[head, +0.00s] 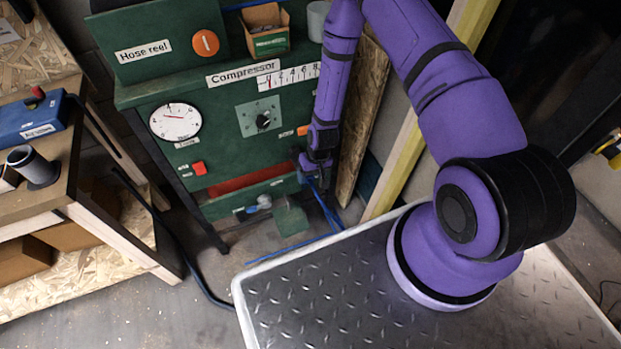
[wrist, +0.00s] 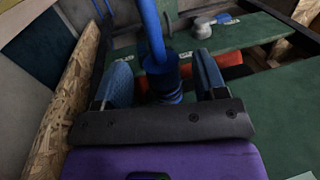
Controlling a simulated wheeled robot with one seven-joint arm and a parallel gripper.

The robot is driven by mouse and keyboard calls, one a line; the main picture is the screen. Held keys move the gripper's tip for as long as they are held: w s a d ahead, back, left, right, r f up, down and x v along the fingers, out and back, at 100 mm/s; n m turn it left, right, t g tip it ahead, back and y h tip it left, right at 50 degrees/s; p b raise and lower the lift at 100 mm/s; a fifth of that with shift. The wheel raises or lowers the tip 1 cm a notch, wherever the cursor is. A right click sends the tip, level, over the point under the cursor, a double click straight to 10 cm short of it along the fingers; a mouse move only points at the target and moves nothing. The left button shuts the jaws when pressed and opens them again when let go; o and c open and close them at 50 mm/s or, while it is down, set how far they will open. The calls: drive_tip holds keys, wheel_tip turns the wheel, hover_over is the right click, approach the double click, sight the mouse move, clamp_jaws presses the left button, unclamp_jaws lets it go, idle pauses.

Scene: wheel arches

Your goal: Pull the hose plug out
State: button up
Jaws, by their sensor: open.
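The blue hose plug (wrist: 162,80) sits between the two blue-padded fingers of my gripper (wrist: 164,82) in the wrist view. The gripper is open, with a finger on each side of the plug; I cannot tell whether either pad touches it. A blue hose (wrist: 150,30) runs from the plug toward the top of the wrist view. In the head view my gripper (head: 315,168) is at the right side of the green compressor panel (head: 225,130), and the blue hose (head: 327,208) hangs below it. The socket is hidden.
A red bar (wrist: 232,73) and a grey knob (wrist: 202,29) lie beyond the fingers. A wooden board (head: 362,115) stands close right of my gripper. A workbench (head: 60,190) is at the left. A lower green ledge (head: 250,198) lies below the panel.

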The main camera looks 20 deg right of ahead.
wheel_tip(320, 180, up, 9)
drive_tip(key=d, duration=0.1)
drive_tip(key=shift+d+f, duration=0.15)
drive_tip(key=shift+d, duration=0.25)
idle(0.3)
drive_tip(key=d+r+t+h, duration=0.1)
drive_tip(key=d+r, duration=0.1)
drive_tip(key=r, duration=1.5)
drive_tip(key=d+r+t+h, duration=0.1)
drive_tip(key=d+r, duration=0.1)
drive_tip(key=r, duration=1.6)
drive_tip(key=s+r+t, duration=0.3)
drive_tip(key=s+r, duration=1.7)
drive_tip(key=s, duration=0.3)
drive_tip(key=shift+d, duration=0.3)
